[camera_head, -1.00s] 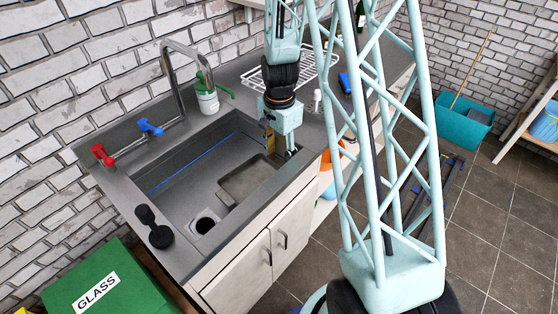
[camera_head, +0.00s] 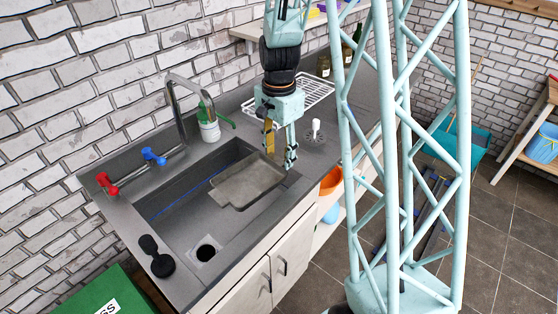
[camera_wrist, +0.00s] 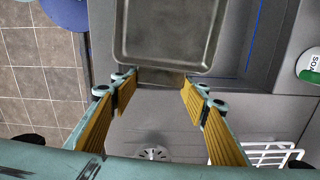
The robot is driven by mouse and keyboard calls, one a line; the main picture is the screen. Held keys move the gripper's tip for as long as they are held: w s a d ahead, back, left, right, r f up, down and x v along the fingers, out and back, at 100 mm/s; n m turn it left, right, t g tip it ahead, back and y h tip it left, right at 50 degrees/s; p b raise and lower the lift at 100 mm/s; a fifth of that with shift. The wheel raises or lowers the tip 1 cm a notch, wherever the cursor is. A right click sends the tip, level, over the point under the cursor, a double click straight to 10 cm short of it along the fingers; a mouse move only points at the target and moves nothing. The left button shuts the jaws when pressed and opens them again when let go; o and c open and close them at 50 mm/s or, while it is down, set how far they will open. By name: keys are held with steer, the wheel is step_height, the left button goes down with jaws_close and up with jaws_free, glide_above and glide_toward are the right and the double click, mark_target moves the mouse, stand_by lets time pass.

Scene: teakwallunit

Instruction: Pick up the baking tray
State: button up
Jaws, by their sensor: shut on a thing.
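The baking tray (camera_head: 248,184) is a shallow, grey-brown rectangular pan. In the head view it is lifted off the sink floor, near the right end of the sink (camera_head: 190,232). My gripper (camera_head: 280,156) reaches down at the tray's far right end. In the wrist view the tray (camera_wrist: 170,32) fills the upper middle. The yellow-padded fingers of my gripper (camera_wrist: 156,86) are shut on the short tab at its near edge. The pads stand one on each side of the tab. Part of the sink floor is hidden under the tray.
A tall tap (camera_head: 178,110) with a red handle (camera_head: 106,184) and a blue handle (camera_head: 154,157) stands behind the sink. A soap bottle (camera_head: 209,124), a white wire rack (camera_head: 306,92) and a black plug (camera_head: 157,256) are on the counter.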

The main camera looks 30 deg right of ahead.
steer(key=shift+r, duration=0.35)
stand_by(0.6)
